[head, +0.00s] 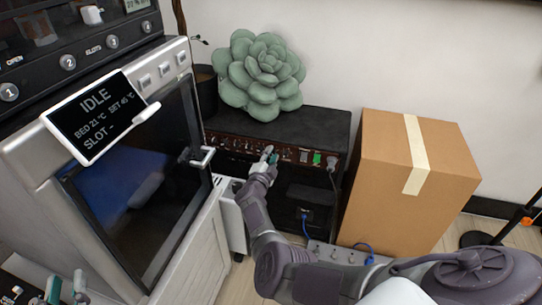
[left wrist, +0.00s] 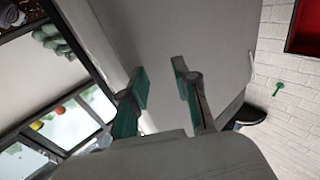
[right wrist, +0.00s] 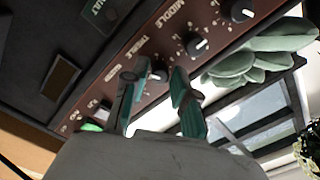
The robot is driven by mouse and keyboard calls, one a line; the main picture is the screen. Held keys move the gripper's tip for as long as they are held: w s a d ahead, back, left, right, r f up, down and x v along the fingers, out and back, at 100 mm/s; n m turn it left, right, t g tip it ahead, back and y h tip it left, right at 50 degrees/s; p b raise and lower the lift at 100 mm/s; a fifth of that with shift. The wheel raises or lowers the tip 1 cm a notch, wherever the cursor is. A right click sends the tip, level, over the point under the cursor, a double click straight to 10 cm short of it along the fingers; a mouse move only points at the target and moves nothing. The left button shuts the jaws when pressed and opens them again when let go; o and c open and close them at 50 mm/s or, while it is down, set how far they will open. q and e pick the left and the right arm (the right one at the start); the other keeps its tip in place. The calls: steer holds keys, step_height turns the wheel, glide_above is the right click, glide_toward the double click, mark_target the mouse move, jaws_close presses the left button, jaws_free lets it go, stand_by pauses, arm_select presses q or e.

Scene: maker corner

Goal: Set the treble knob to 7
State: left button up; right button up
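The amplifier (head: 315,122) stands against the wall with a dark red control panel along its front. The treble knob (right wrist: 158,74) lies between the fingertips of my right gripper (right wrist: 160,73). The fingers stand apart on either side of it; contact is not clear, and its setting cannot be read. In the head view my right gripper (head: 266,160) is at the panel. My left gripper (left wrist: 162,78) is open and empty, away from the amplifier.
A grey-green succulent (head: 262,75) sits atop the amplifier. A cardboard box (head: 410,185) stands close on its right. A machine with an IDLE screen (head: 95,117) and handled door (head: 140,185) stands on the left.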

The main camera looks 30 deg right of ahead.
jaws_close()
arm_select(q)
steer(key=shift+f+g, duration=0.3)
steer(key=shift+f, duration=0.05)
steer(key=s+a+f+g+y+p, duration=0.2)
steer(key=f+g, duration=0.3)
steer(key=f, duration=0.3)
steer(key=shift+s, duration=0.5)
arm_select(e)
steer(key=n, duration=1.7)
steer(key=shift+n, duration=0.3)
arm_select(q)
steer(key=shift+a+f, duration=0.1)
steer(key=shift+f, duration=0.1)
arm_select(e)
steer(key=shift+n, duration=0.3)
